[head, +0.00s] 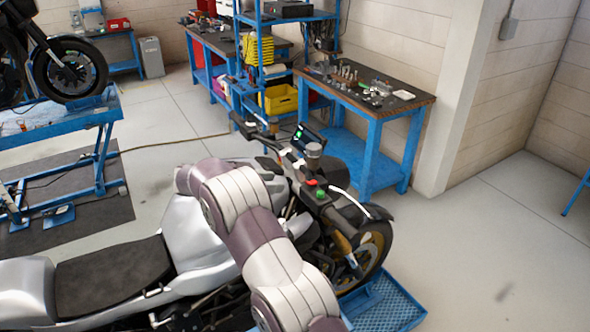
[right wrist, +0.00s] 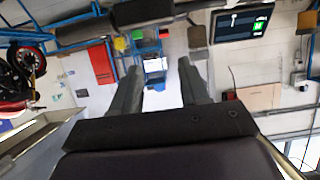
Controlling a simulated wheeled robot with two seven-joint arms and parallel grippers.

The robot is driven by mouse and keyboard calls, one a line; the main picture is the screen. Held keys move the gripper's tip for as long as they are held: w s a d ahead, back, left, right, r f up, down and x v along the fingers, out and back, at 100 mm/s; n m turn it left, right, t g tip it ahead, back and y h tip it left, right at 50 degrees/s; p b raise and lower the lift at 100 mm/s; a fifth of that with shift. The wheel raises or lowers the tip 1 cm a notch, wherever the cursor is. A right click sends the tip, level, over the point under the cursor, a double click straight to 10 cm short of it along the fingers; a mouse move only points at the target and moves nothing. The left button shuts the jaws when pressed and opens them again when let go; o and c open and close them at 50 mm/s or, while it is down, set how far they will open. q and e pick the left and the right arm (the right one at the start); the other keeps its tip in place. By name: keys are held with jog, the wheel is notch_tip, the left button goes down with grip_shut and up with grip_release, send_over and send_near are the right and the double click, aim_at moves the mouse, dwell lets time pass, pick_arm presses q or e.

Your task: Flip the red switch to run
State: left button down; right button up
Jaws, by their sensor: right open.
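The red switch (head: 311,183) is a small red piece on a black switch housing on the motorcycle's near handlebar, just above a green button (head: 320,195). I cannot tell which position it is in. The silver motorcycle (head: 190,235) stands in front of me, partly hidden by my right arm. My right gripper (right wrist: 160,72) is open and empty in the right wrist view, its two grey fingers apart. In the head view my right arm bends over the tank, its hand end near the handlebars, left of the switch. The switch is not clear in the right wrist view. My left gripper is not in view.
The motorcycle's lit display (head: 308,138) stands just beyond the handlebar; a lit screen (right wrist: 240,22) also shows in the right wrist view. A blue workbench (head: 368,115) with tools stands behind. A blue lift (head: 60,130) carries another motorcycle at left. Floor at right is clear.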

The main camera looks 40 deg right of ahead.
jog(key=p, duration=0.2)
send_near(307, 182)
jog(key=s+d, duration=0.1)
jog(key=d, duration=0.1)
jog(key=d+f, duration=0.1)
jog(key=d+f+p, duration=0.1)
jog(key=d, duration=0.1)
jog(key=d+p, duration=0.1)
jog(key=d, duration=0.1)
jog(key=shift+w+d+f, duration=0.15)
jog(key=shift+w+f, duration=0.25)
jog(key=shift+s+a+r, duration=0.25)
jog(key=shift+s+a, duration=0.1)
jog(key=shift+s, duration=0.1)
jog(key=c, duration=0.5)
jog(key=shift+w+d+f, duration=0.15)
jog(key=shift+w+f, duration=0.05)
jog(key=shift+w, duration=0.05)
grip_shut()
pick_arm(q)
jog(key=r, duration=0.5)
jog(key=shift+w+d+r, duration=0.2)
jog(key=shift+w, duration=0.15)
